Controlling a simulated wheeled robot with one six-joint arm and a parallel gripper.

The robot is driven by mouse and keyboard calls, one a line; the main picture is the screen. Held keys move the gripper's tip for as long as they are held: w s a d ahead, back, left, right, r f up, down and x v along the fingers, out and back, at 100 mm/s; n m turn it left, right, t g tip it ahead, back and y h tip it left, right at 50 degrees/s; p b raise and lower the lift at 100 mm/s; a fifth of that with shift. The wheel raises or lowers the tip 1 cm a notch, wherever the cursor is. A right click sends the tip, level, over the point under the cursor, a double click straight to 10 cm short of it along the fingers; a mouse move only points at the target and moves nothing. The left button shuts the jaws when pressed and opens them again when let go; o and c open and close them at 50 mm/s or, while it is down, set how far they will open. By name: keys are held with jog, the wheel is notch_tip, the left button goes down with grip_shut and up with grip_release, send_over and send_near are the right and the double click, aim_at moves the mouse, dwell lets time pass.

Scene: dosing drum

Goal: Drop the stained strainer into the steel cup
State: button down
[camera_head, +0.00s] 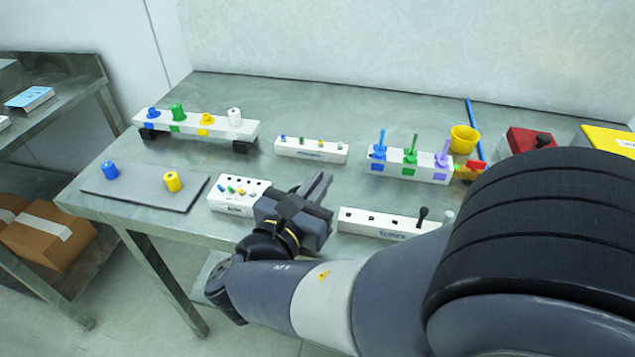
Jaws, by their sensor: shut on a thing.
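My gripper (320,187) is over the front middle of the grey table, between two white blocks. Its fingers point away from my arm and up to the right. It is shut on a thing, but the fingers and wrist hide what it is. I cannot make out a stained strainer or a steel cup for certain. A small pale grey cylinder (449,217) shows at the right end of the front right white block (376,221), partly behind my arm. A yellow cup (464,138) stands at the back right.
A white rack (398,165) holds blue, green and purple handled pieces. A raised white rail (218,129) carries coloured pieces. Small white blocks (310,150) (230,204) stand midtable and left of my gripper. A grey mat (140,192) holds two cylinders. Red and yellow boxes (527,140) (605,140) are right.

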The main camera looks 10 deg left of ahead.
jog(key=shift+f, duration=0.1)
jog(key=c, duration=1.5)
grip_release()
jog(key=p+v, duration=0.1)
jog(key=v, duration=0.9)
jog(key=shift+s+a, duration=0.2)
jog(key=shift+s, duration=0.15)
jog(key=x, duration=0.7)
jog(key=r+x, duration=0.1)
jog(key=x, duration=0.3)
jog(key=shift+s+r+p, duration=0.1)
jog(key=shift+r+p, duration=0.85)
jog(key=shift+p, duration=0.05)
jog(key=shift+f, duration=0.1)
